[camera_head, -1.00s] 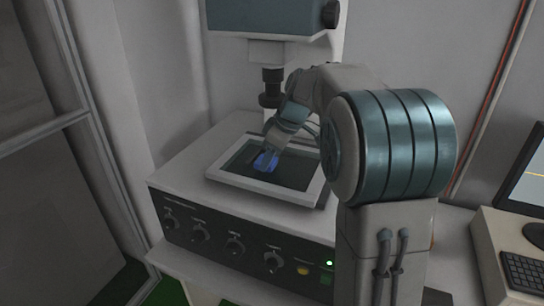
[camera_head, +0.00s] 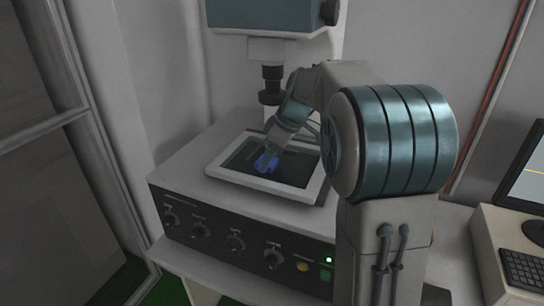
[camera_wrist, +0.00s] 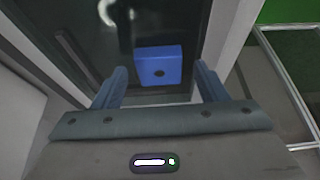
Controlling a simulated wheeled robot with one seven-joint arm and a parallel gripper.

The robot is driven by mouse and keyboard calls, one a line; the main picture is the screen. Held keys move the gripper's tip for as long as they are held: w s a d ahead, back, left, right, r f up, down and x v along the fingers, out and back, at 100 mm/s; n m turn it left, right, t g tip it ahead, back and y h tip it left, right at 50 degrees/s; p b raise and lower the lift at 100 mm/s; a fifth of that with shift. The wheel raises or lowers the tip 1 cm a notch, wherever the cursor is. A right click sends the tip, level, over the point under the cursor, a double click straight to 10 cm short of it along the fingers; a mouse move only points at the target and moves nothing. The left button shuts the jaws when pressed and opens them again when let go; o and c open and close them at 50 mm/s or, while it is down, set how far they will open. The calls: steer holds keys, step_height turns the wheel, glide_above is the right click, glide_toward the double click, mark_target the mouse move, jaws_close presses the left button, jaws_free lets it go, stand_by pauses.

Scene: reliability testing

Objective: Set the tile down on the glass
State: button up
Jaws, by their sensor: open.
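The blue tile (camera_wrist: 158,66) has a dark round spot on its face and lies on the dark glass (camera_wrist: 185,22) in the wrist view. In the head view the tile (camera_head: 266,162) shows as a small blue patch on the glass (camera_head: 292,168), partly hidden by my gripper. The glass sits in a pale frame (camera_head: 262,190) on top of the instrument. My gripper (camera_wrist: 160,84) is open, with one finger to each side of the tile and visible gaps between. In the head view my gripper (camera_head: 268,158) is low over the glass.
The microscope head and its dark lens (camera_head: 271,85) hang just behind my gripper. A knobbed control panel (camera_head: 235,243) forms the instrument's front. A monitor (camera_head: 527,180) and keyboard (camera_head: 525,270) stand at right. A glazed door frame (camera_head: 90,120) is at left.

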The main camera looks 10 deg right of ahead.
steer(key=v, duration=0.3)
steer(key=shift+d+r, duration=0.25)
steer(key=shift+r, duration=0.1)
steer(key=s+d+b, duration=0.3)
steer(key=s+d, duration=0.4)
steer(key=d, duration=0.2)
steer(key=shift+s+d+r, duration=0.25)
steer(key=shift+d+r, duration=0.05)
steer(key=shift+d, duration=0.1)
stand_by(1.5)
